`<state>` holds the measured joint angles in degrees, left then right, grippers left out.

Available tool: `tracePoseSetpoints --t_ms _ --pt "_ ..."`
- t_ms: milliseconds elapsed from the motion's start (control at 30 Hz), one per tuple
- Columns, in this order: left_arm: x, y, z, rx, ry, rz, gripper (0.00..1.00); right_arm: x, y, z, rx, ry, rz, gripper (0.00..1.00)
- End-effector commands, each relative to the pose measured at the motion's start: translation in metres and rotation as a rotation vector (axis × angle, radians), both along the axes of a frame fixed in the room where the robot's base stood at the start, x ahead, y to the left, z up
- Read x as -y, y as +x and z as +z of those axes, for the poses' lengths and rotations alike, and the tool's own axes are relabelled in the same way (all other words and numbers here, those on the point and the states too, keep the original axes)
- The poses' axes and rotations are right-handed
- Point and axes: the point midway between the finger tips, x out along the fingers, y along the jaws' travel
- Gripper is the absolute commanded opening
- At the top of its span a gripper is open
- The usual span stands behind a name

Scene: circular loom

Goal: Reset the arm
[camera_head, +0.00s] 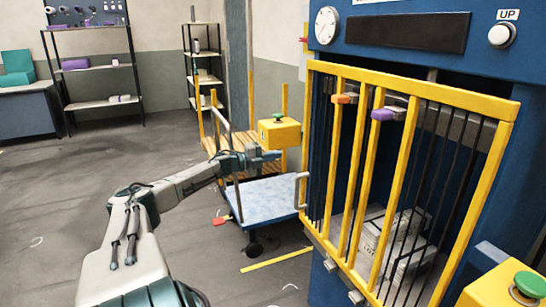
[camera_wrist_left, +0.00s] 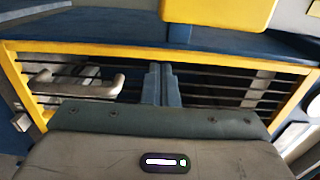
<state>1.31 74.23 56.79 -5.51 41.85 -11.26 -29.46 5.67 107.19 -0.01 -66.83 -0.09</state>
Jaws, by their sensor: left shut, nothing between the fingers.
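My left arm reaches in from the lower left in the head view, and its gripper (camera_head: 262,157) hangs above a blue-topped cart. The gripper is shut and empty. In the left wrist view its two fingers (camera_wrist_left: 160,82) are together, pointing at a yellow-framed gate with dark bars. The gripper looks apart from the gate, to its left in the head view. My right gripper is not in either view.
The yellow gate (camera_head: 367,150) closes the front of a blue lift-like machine (camera_head: 430,50), with pale blocks (camera_head: 385,240) behind its bars. The blue cart (camera_head: 265,200) stands left of it. Shelves (camera_head: 95,65) stand at the back. Open floor (camera_head: 60,200) lies at left.

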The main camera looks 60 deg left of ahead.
Motion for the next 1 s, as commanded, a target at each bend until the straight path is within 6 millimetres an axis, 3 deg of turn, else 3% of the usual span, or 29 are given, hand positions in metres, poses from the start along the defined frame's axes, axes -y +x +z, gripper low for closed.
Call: tracePoseSetpoints --t_ms 400,467,533,667,767,1000 --pt "0.000 -0.003 -0.002 -0.001 -0.003 0.002 0.00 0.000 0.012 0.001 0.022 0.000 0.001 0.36" --pt "0.000 -0.004 -0.009 -0.007 -0.015 0.012 0.00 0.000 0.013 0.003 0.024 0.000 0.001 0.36" --pt "0.000 -0.005 -0.029 -0.022 -0.050 0.038 0.00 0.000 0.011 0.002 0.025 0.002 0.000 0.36" --pt "0.003 -0.014 -0.103 -0.083 -0.171 0.141 0.00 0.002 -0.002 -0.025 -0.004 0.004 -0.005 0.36" --pt "0.014 -0.029 -0.178 -0.153 -0.289 0.247 0.00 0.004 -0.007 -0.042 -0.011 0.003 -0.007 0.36" --pt "0.068 -0.088 -0.344 -0.344 -0.538 0.496 0.00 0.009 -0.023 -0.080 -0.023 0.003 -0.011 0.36"
